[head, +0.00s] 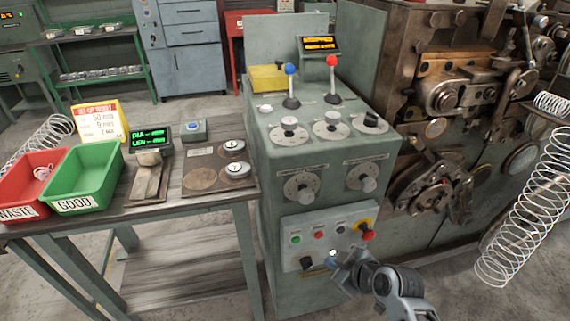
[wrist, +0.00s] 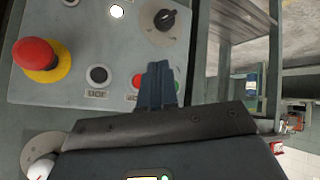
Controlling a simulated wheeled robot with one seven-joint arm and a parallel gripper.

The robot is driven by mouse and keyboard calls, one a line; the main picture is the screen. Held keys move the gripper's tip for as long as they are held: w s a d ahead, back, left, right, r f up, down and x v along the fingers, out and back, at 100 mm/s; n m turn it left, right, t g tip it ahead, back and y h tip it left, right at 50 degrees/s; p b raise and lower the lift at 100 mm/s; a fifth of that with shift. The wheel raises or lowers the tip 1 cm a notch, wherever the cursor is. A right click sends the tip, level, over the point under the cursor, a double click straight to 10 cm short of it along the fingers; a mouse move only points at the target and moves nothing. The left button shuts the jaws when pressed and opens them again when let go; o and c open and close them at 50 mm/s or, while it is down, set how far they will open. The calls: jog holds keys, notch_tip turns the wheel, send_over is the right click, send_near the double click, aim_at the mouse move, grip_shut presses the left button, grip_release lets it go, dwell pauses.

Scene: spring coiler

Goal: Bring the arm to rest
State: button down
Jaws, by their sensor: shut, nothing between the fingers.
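My gripper (head: 334,262) is in front of the lower button panel (head: 318,250) of the green machine cabinet in the head view. In the wrist view my gripper (wrist: 158,68) is shut, its dark fingers together and empty, with the panel (wrist: 80,85) behind it. The fingertips are close to a red button and a green button (wrist: 165,80), which they partly cover. I cannot tell whether they touch the panel. My arm (head: 400,290) reaches in from the lower right.
A red emergency knob (head: 367,230) sticks out of the panel near my gripper. Dials and levers (head: 333,80) stand above. At left is a table (head: 150,213) with a red bin (head: 30,180) and a green bin (head: 90,180). A large spring (head: 530,220) is at right.

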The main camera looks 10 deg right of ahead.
jog(key=shift+s, duration=0.1)
jog(key=s+a+r+m+t+h, duration=0.1)
jog(key=s+r+m, duration=0.1)
jog(key=s, duration=0.9)
jog(key=s+r+m+t+h, duration=0.1)
jog(key=s+m+t+h, duration=0.15)
jog(key=s, duration=0.85)
jog(key=s+r+m+t, duration=0.2)
jog(key=s+r+m, duration=0.1)
jog(key=s+r, duration=1.3)
notch_tip(320, 180, up, 4)
jog(key=shift+d+r, duration=0.1)
jog(key=shift+d, duration=0.15)
jog(key=shift+s+y, duration=0.1)
jog(key=shift+y, duration=0.15)
